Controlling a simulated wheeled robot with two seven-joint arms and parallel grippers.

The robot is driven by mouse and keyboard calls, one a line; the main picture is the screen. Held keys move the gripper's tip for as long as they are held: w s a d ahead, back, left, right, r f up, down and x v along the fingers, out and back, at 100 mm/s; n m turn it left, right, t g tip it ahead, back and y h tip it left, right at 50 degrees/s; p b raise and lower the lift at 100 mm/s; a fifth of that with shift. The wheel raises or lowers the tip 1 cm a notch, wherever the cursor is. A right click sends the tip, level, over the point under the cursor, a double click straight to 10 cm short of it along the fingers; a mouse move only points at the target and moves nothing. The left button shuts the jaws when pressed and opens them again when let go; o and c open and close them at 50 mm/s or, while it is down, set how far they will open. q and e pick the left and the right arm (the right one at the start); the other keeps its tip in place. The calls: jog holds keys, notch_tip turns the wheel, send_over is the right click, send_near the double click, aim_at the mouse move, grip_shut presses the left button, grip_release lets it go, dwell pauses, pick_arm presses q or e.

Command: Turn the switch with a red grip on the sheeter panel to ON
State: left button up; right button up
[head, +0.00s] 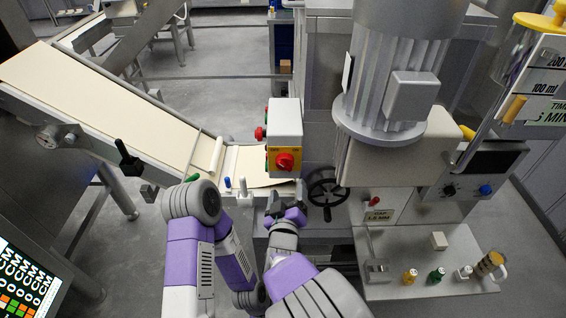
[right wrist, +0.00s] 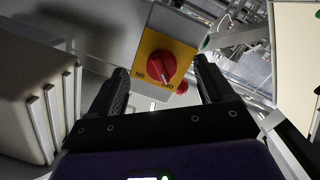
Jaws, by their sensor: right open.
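The switch with the red grip (head: 285,161) sits on the yellow plate of the grey-white sheeter panel box (head: 286,117). In the right wrist view the red grip (right wrist: 156,65) appears between and beyond my gripper's fingers, with no contact visible. My left gripper is not in view.
A red button (head: 260,134) protrudes from the box's left side. The sloping sheeter belt (head: 110,100) lies left, and a black handwheel (head: 327,187) stands right of my gripper. A machine with a large grey motor (head: 390,90) stands farther right.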

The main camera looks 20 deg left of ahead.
aim_at(283, 167)
jog(key=shift+t+y, duration=0.3)
jog(key=shift+t, duration=0.1)
jog(key=w+a+r, duration=0.1)
jog(key=w, duration=0.1)
jog(key=w+a+r, duration=0.1)
jog(key=w, duration=0.1)
jog(key=w+a, duration=0.1)
jog(key=w, duration=0.1)
jog(key=shift+w+r, duration=0.3)
jog(key=shift+r, duration=0.1)
jog(key=c, duration=1)
